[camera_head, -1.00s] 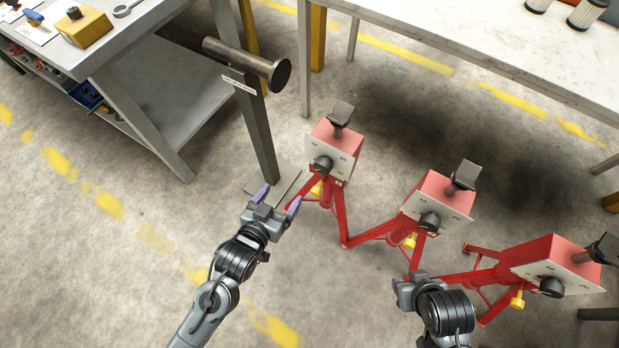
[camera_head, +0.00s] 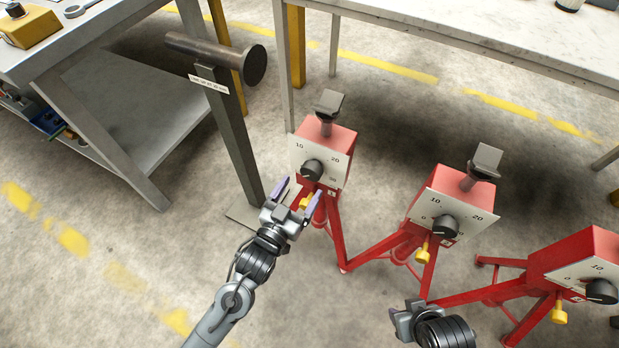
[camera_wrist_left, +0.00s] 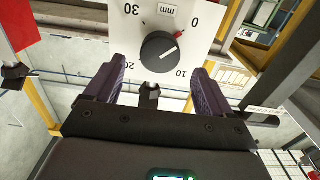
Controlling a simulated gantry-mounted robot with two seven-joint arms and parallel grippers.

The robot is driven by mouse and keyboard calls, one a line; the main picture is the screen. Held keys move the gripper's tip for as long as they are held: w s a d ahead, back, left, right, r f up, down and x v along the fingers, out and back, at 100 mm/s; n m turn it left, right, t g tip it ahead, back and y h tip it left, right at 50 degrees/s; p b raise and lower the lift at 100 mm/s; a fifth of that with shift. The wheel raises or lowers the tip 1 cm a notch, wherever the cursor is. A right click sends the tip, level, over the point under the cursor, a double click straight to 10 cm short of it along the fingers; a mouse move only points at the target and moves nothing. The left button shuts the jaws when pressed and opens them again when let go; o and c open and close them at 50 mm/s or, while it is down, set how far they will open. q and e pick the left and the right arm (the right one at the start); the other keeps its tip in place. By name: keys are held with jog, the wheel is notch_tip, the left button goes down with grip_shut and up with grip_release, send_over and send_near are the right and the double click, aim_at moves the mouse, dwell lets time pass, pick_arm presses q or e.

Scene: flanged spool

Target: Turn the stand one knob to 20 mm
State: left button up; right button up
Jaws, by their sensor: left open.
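My left gripper (camera_head: 299,193) is open just below and in front of this knob. In the left wrist view the dial is upside down, and the knob (camera_wrist_left: 158,53) sits ahead of the purple fingers, apart from them. Its pale pointer lies between 0 and 10. My right gripper (camera_head: 405,320) is at the lower right, in front of the middle stand (camera_head: 440,195); its fingers are not clear.
Another red stand with a knob (camera_head: 600,291) is at the right. A dark post carrying a flanged spool (camera_head: 205,52) stands left of the leftmost stand. A grey workbench (camera_head: 90,45) is at upper left and a pale table (camera_head: 470,35) behind. Red legs spread over the floor.

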aim_at(309, 175)
pick_arm(q)
jog(key=b+x, duration=0.2)
jog(key=x, duration=0.2)
jog(key=shift+w+f, duration=0.1)
jog(key=shift+f, duration=0.05)
jog(key=shift+b+x, duration=0.35)
jog(key=shift+x, duration=0.55)
jog(key=shift+c, duration=0.2)
